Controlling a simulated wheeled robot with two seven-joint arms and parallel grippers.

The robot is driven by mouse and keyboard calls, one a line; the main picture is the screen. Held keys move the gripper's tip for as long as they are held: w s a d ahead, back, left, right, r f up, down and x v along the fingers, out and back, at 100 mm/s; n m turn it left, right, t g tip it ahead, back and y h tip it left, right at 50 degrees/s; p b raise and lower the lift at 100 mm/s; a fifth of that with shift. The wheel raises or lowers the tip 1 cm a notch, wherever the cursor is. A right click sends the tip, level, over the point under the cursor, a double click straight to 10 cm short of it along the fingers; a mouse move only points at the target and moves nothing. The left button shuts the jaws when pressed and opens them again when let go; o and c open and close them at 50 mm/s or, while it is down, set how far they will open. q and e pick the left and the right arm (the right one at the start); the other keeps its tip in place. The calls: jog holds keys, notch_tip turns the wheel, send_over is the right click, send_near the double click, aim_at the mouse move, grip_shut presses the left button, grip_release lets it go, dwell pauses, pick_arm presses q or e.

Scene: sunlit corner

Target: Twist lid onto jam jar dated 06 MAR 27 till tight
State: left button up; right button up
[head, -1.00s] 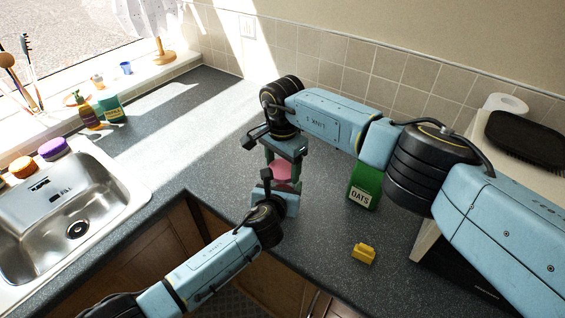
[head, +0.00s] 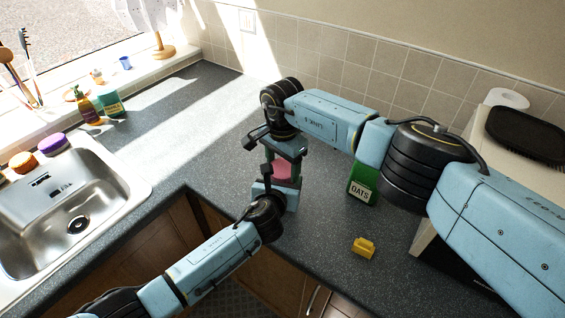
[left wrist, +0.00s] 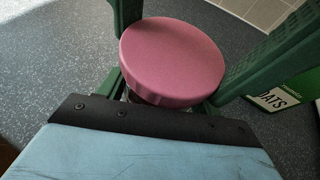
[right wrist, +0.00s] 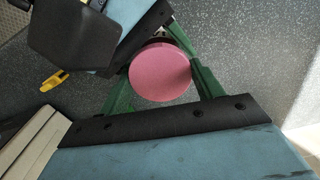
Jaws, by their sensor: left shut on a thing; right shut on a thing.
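The round pink lid (head: 287,172) lies level between my two grippers, above the counter. It also shows in the left wrist view (left wrist: 172,62) and the right wrist view (right wrist: 160,72). My right gripper (head: 286,158) reaches in from above and behind, its green fingers shut on the lid. My left gripper (head: 281,187) comes in from the front, shut below the lid on the jam jar. The jar is almost wholly hidden by the lid and fingers; only a dark sliver shows under the rim in the left wrist view. I cannot see its date.
A green oats box (head: 363,182) stands close to the right of the grippers.

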jog(key=shift+f, duration=0.3)
pick_arm(q)
jog(key=c, duration=0.5)
pick_arm(e)
jog(key=o, duration=1)
jog(key=shift+c, duration=0.2)
jog(key=shift+r, duration=2.25)
jog(key=shift+c, duration=0.4)
jog(key=shift+r+n, duration=0.4)
jog(key=shift+n, duration=0.4)
notch_tip(320, 180, up, 2)
jog(key=n, duration=0.4)
